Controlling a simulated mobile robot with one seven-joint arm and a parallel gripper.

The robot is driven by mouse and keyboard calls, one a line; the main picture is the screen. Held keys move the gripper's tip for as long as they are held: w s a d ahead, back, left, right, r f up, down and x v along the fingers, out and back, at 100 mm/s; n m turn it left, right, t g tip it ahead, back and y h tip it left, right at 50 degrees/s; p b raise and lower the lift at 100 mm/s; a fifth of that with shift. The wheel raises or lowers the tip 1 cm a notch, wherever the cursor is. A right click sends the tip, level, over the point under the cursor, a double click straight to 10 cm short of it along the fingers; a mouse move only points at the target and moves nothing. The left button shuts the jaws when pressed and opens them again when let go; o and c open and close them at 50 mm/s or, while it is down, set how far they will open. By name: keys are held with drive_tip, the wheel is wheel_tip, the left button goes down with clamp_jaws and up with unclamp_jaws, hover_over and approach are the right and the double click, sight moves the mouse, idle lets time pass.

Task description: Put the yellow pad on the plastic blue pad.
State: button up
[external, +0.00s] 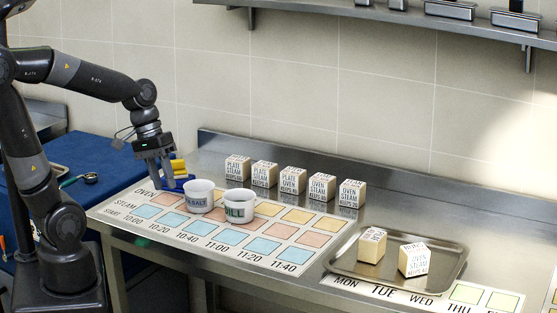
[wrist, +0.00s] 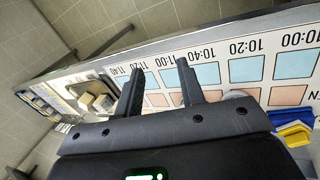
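The yellow pad (external: 178,165) shows just right of my gripper (external: 160,175) at the far left end of the counter. The blue pad (external: 174,184) shows low beside it, partly hidden by my gripper. In the wrist view, the yellow pad (wrist: 296,134) and the blue pad (wrist: 290,117) lie close together at the right edge, outside my fingers. I cannot tell whether the yellow one rests on the blue one. My gripper (wrist: 159,68) is open, its two fingers apart with nothing between them.
Two white cups, one (external: 200,196) and another (external: 239,206), stand right of my gripper on the timetable mat (external: 150,222). Several lettered blocks (external: 293,180) line the counter's back. A metal tray (external: 345,266) holds two more blocks. A blue surface (external: 97,170) lies left of the counter.

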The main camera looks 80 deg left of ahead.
drive_tip(key=s+d+r+m+t+y, duration=0.3)
drive_tip(key=r+m, duration=0.3)
drive_tip(key=m, duration=0.1)
drive_tip(key=shift+s+d, duration=0.2)
drive_tip(key=shift+d, duration=0.1)
idle(1.0)
